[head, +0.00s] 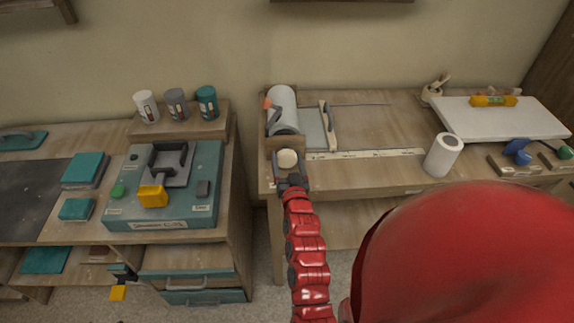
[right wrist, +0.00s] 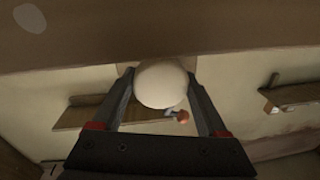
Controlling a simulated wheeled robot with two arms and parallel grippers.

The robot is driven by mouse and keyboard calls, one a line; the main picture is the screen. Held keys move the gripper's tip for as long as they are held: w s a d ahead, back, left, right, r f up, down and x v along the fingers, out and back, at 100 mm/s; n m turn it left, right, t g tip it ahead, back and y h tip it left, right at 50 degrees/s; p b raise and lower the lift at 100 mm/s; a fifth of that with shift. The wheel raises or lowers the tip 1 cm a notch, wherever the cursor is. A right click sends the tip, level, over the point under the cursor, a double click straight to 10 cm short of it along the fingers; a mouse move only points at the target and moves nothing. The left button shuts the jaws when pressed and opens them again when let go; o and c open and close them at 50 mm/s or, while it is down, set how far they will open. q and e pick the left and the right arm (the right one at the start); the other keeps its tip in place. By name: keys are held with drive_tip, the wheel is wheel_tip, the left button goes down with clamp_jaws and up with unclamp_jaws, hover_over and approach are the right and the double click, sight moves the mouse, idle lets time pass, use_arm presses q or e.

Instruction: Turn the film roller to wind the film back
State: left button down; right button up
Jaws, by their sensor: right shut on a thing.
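The film roller (head: 283,98) is a pale roll lying near the left end of the right-hand bench. A wooden end bracket (head: 269,143) stands at its near end, with a pale round knob (head: 287,159) in front. My right gripper (head: 289,168) reaches the knob from the front and is shut on it. In the right wrist view the round knob (right wrist: 161,84) sits between the two fingers. A film sheet (head: 314,129) lies beside the roller, with a dark-handled bar (head: 328,125) at its right. My left gripper is not in view.
A white ruler strip (head: 366,154), an upright white roll (head: 443,155) and a white board (head: 502,117) with a yellow level (head: 493,100) are to the right. A teal machine (head: 166,188) and several cups stand on the left bench. A gap separates the benches.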

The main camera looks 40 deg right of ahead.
drive_tip(key=m+b, duration=0.2)
drive_tip(key=m, duration=0.1)
drive_tip(key=shift+f+b, duration=0.3)
drive_tip(key=shift+b, duration=0.1)
drive_tip(key=m+b, duration=0.2)
drive_tip(key=shift+m+h, duration=0.3)
drive_tip(key=shift+m, duration=0.1)
drive_tip(key=m+b, duration=0.1)
drive_tip(key=m, duration=0.1)
drive_tip(key=shift+r+m+b, duration=0.15)
drive_tip(key=shift+m+b, duration=0.15)
drive_tip(key=shift+b, duration=0.05)
drive_tip(key=shift+r+m+h+b, duration=0.15)
drive_tip(key=shift+m+h+b, duration=0.3)
drive_tip(key=shift+m, duration=0.75)
drive_tip(key=o, duration=1.3)
drive_tip(key=shift+w+a, duration=0.1)
drive_tip(key=shift+c, duration=0.2)
